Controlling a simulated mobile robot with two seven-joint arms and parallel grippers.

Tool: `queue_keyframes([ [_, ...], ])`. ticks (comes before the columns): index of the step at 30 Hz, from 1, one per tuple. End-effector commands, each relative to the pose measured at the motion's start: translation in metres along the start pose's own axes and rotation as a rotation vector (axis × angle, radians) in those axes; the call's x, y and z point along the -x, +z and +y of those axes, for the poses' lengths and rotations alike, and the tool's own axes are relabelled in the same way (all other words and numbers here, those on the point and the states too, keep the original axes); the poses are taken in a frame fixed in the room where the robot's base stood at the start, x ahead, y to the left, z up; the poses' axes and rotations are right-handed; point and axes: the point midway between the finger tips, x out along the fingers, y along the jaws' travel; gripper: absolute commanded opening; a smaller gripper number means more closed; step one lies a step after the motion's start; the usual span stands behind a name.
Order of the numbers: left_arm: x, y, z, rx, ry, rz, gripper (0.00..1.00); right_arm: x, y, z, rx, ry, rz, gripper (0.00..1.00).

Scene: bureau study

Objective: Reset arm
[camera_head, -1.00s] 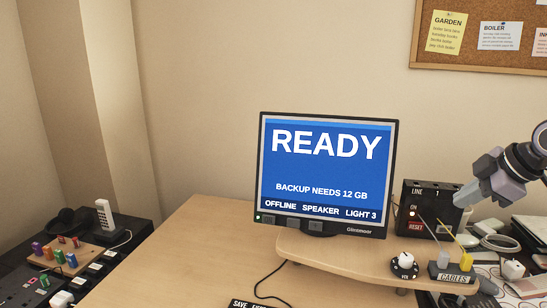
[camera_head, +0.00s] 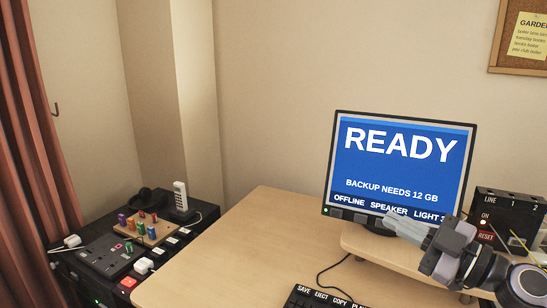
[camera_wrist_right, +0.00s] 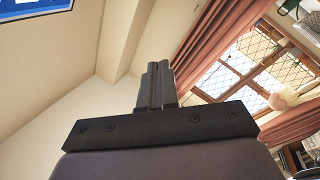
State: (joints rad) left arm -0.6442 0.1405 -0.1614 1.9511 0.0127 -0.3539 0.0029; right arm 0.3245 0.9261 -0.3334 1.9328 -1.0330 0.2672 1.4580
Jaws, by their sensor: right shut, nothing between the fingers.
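My right gripper (camera_head: 394,222) is in front of the lower right of the monitor (camera_head: 397,165) in the head view. The screen reads READY and BACKUP NEEDS 12 GB. My left gripper does not show.
A black line box (camera_head: 507,220) stands right of the monitor near my right arm. A keyboard (camera_head: 318,299) lies at the desk's front edge. The desk (camera_head: 240,245) is clear on the left. A low black unit beyond holds a phone (camera_head: 181,197) and colored blocks.

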Motion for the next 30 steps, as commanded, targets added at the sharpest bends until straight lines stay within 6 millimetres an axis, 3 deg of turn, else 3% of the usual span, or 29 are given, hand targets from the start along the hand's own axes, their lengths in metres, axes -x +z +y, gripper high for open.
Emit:
queue_keyframes([
  [5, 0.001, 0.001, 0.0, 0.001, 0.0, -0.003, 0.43, 0.008, 0.007, -0.011, -0.125, 0.294, -0.003, 0.0],
  [10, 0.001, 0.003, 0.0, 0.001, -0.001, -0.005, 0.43, 0.036, 0.041, -0.025, -0.252, 0.533, -0.186, 0.0],
  [14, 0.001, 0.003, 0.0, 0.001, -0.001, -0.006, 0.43, 0.069, 0.076, -0.054, -0.358, 0.644, -0.416, 0.0],
  [17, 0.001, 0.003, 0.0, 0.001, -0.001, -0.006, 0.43, 0.098, 0.101, -0.089, -0.444, 0.67, -0.628, 0.0],
  [21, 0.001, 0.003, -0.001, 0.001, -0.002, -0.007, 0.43, 0.142, 0.123, -0.15, -0.561, 0.613, -0.936, 0.0],
  [25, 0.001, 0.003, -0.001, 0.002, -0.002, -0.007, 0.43, 0.176, 0.127, -0.203, -0.647, 0.499, -1.157, 0.0],
  [30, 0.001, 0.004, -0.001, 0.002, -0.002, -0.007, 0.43, 0.208, 0.117, -0.257, -0.735, 0.327, -1.349, 0.0],
])
